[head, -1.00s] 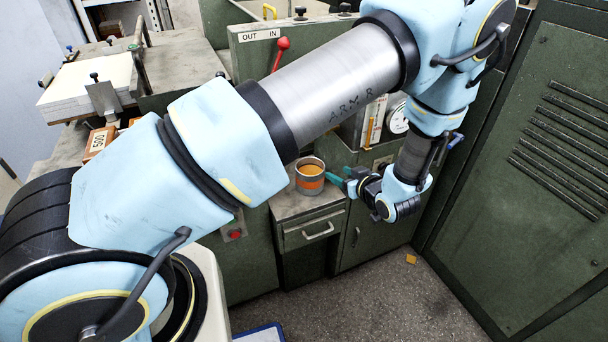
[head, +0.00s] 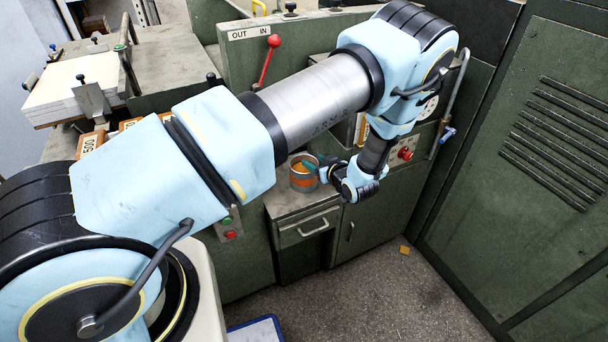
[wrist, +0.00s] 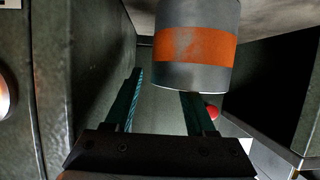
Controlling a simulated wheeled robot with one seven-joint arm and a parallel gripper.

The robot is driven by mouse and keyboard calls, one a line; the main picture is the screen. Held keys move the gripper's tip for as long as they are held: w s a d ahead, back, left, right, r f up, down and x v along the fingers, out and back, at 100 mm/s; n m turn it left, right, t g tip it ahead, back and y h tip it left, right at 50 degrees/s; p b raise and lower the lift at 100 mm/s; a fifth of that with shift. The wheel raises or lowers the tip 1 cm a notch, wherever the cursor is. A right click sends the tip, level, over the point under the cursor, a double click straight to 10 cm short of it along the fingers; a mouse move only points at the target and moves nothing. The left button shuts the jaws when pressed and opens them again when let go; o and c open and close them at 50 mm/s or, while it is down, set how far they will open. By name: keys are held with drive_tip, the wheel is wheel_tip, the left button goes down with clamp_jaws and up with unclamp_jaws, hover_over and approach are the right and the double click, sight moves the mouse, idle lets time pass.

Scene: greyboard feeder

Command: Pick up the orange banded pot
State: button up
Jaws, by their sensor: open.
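The orange banded pot (head: 302,179) is a grey metal tin with an orange band and orange contents. It stands upright on a small grey cabinet top (head: 284,205). My gripper (head: 316,170) is at the pot's right side in the head view, with teal fingers reaching to its rim. In the wrist view the pot (wrist: 195,48) is large, ahead of the open gripper (wrist: 163,83). One finger lies to its left; the other ends at its lower edge, its tip apparently hidden behind the pot. I cannot tell whether they touch.
A green machine panel with a red lever (head: 268,60) rises behind the cabinet. A red knob (head: 405,153) and a pipe are right of my wrist. A vented green cabinet (head: 540,150) fills the right side. The floor in front is mostly clear.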

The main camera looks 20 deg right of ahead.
drive_tip(key=shift+w+f, duration=0.2)
drive_tip(key=shift+w, duration=0.3)
clamp_jaws()
idle(1.1)
